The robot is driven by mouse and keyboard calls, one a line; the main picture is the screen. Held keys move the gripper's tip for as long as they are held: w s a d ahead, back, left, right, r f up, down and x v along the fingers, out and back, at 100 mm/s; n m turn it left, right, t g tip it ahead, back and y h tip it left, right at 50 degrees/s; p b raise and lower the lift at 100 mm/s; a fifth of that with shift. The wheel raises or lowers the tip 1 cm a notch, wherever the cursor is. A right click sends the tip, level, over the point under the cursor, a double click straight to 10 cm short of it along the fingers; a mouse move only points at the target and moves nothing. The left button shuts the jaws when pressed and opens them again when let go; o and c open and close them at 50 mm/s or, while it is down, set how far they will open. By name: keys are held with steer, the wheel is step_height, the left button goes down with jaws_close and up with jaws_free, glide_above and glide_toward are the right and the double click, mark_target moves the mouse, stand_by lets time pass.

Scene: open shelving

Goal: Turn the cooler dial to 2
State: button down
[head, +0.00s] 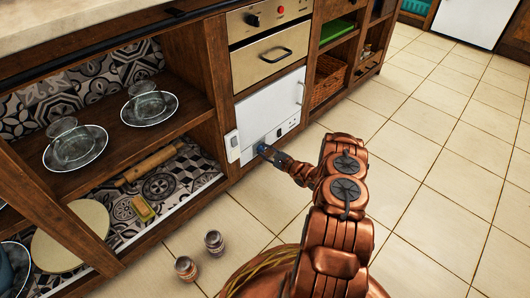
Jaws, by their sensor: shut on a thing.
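The cooler (268,112) is a white-fronted unit built low into the wooden counter, with a handle at its upper right. A panel with small controls runs along its lower edge. My gripper (264,149) is at the lower left of this front, shut at the blue dial (261,147). The fingers cover most of the dial, so its number marks cannot be read. My copper-coloured arm reaches in from the lower right.
Two small jars (214,241) stand on the tiled floor left of my arm. Open shelves at left hold glass dishes (149,106), a rolling pin (150,164) and a round board (72,236). A drawer (271,56) is above the cooler. The floor at right is clear.

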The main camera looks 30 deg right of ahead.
steer(key=shift+m, duration=0.5)
steer(key=c, duration=0.8)
jaws_free()
steer(key=v, duration=1.2)
steer(key=shift+r, duration=0.1)
